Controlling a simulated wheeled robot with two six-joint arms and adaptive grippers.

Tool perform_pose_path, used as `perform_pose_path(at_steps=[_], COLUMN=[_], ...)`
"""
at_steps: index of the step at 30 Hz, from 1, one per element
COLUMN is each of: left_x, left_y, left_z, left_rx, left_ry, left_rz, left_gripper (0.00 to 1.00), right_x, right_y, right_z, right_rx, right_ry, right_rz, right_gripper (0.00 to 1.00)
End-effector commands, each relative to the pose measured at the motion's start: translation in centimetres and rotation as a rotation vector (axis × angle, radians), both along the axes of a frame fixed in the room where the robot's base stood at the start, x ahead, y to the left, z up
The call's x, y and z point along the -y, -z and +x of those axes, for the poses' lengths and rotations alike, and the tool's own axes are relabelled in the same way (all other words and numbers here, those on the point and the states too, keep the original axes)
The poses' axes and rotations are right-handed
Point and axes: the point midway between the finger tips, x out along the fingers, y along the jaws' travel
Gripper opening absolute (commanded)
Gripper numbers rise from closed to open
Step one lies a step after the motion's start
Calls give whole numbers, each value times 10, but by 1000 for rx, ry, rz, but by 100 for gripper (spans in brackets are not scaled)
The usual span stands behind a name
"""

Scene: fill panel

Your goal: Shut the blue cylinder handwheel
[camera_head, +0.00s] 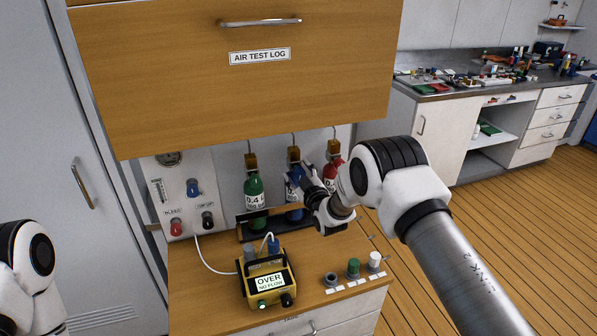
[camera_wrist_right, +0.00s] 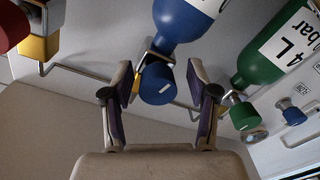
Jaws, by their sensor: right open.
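The blue cylinder (camera_head: 292,192) stands between the green cylinder (camera_head: 255,188) and the red cylinder (camera_head: 330,175), partly hidden by my right gripper. In the right wrist view the blue cylinder (camera_wrist_right: 188,18) is at the top, and its blue handwheel (camera_wrist_right: 157,84) with a white mark faces the camera. My right gripper (camera_wrist_right: 159,82) is open, with one finger on each side of the handwheel in the picture. I cannot tell whether the fingers touch it. In the head view the right gripper (camera_head: 306,180) covers the handwheel. My left gripper is out of view.
A wooden cabinet (camera_head: 230,80) hangs low above the cylinders. A yellow meter (camera_head: 268,280) reading "OVER NO FLOW" stands on the wooden counter (camera_head: 210,285) in front. Grey, green and white caps (camera_head: 353,268) stand to its right. A knob panel (camera_head: 187,190) is at left.

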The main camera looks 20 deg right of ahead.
Motion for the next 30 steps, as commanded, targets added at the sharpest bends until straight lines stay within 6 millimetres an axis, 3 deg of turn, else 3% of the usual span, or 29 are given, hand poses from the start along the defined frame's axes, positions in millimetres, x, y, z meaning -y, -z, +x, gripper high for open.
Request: perform_pose_path(at_steps=[3, 8, 20, 30], left_x=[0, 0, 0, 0], left_y=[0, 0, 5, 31], left_z=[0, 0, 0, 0], left_rx=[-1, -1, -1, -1], left_ry=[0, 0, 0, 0], left_rz=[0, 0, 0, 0], left_gripper=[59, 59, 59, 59], right_x=[0, 0, 1, 1], right_y=[0, 0, 1, 3], right_z=[0, 0, 0, 0], right_rx=[0, 0, 0, -4], right_ry=[0, 0, 1, 2], right_rz=[0, 0, 30, 216], right_gripper=[56, 0, 0, 0])
